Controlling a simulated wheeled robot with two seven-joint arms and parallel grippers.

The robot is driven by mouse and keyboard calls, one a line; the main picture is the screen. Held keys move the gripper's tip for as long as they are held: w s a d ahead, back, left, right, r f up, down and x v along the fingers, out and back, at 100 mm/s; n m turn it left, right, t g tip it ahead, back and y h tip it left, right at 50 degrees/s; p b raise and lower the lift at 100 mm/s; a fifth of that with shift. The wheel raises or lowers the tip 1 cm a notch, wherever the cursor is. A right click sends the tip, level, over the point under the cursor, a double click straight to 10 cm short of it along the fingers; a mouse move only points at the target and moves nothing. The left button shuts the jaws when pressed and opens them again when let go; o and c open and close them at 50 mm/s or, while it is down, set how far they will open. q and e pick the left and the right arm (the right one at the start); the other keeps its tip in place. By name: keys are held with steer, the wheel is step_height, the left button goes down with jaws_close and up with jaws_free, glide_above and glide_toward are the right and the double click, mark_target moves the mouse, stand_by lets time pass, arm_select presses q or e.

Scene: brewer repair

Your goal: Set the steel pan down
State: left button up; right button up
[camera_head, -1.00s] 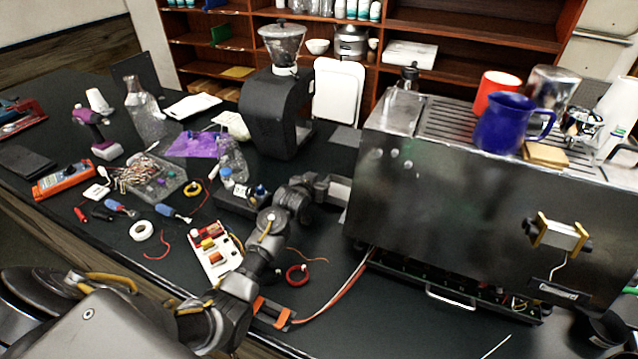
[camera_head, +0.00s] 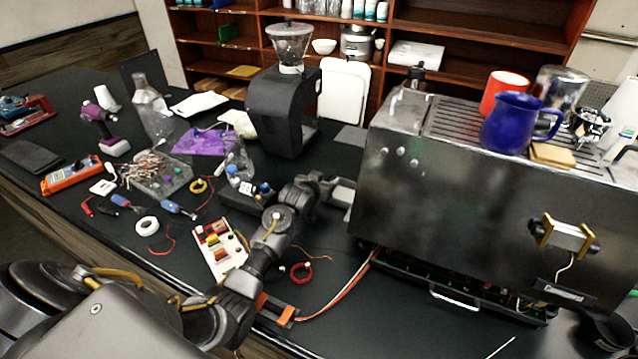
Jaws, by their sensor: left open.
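I cannot pick out the steel pan with certainty. The steel espresso machine (camera_head: 480,210) stands at the right, and a shiny steel vessel (camera_head: 562,90) is on its top, partly behind a blue jug (camera_head: 508,124). My left gripper (camera_head: 342,194) is open at the end of my left arm, low over the table just left of the machine. Its fingers are small in the view and partly lost against the machine's side. I see nothing held between them. My right gripper is not in view.
A black grinder (camera_head: 283,112) stands behind my left gripper. A white and red circuit board (camera_head: 219,247), a red wire coil (camera_head: 301,272) and a white tape roll (camera_head: 147,226) lie near the front. Orange-tipped wires run to the machine's open base tray (camera_head: 450,285).

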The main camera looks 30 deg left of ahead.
arm_select(q)
steer(key=shift+s+d+f, duration=0.15)
steer(key=shift+d+f, duration=0.05)
steer(key=v, duration=0.6)
steer(key=b+v, duration=0.1)
steer(key=v, duration=0.3)
steer(key=shift+a+r, duration=0.25)
steer(key=shift+r, duration=0.05)
steer(key=shift+v, duration=0.8)
steer(key=shift+r, duration=0.15)
